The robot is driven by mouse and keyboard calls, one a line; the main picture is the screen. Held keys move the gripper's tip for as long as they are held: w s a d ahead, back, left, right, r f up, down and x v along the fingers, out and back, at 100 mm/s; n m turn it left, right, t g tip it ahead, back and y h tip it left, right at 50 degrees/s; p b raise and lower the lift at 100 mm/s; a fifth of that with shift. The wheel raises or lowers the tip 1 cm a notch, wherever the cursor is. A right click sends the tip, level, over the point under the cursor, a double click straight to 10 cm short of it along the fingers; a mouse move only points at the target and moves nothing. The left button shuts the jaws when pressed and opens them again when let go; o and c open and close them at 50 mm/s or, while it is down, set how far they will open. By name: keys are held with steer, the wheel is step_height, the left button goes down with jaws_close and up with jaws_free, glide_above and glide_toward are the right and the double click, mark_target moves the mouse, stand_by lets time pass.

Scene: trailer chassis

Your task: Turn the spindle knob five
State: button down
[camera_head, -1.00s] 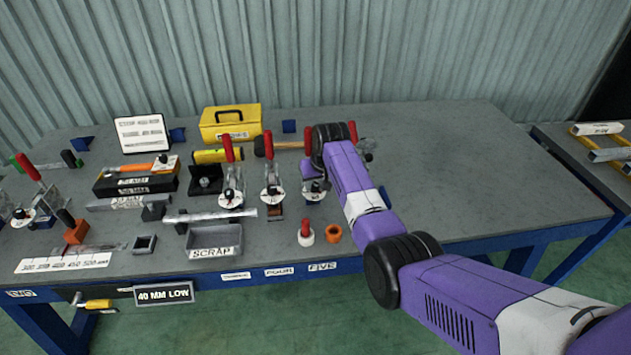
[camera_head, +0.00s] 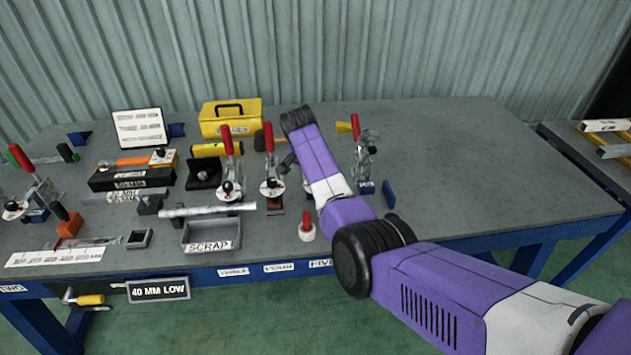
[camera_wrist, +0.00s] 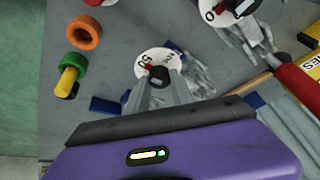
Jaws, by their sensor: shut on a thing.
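In the wrist view the spindle knob five (camera_wrist: 158,76) is a small black knob in the middle of a white dial (camera_wrist: 146,58). The dial carries a red mark and a number that looks like 50. My gripper (camera_wrist: 158,82) has its two grey fingers on either side of the knob, shut on it. In the head view my purple arm hides the knob and the fingers. The label FIVE (camera_head: 321,263) shows on the bench's front edge, partly behind my arm.
The neighbouring dial (camera_wrist: 222,10) and its red clamp handle (camera_wrist: 298,86) stand close by. An orange ring (camera_wrist: 84,32) and a green-and-yellow piece (camera_wrist: 71,70) lie towards the bench edge. The scrap tray (camera_head: 211,244) is further left. The bench's right side is clear.

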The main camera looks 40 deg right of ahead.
steer(key=shift+a+f+m+b, duration=0.1)
steer(key=shift+m+b, duration=0.35)
steer(key=shift+m, duration=0.05)
steer(key=c, duration=1.1)
jaws_free()
steer(key=v, duration=0.8)
steer(key=shift+w+b, duration=0.2)
steer(key=shift+b, duration=0.2)
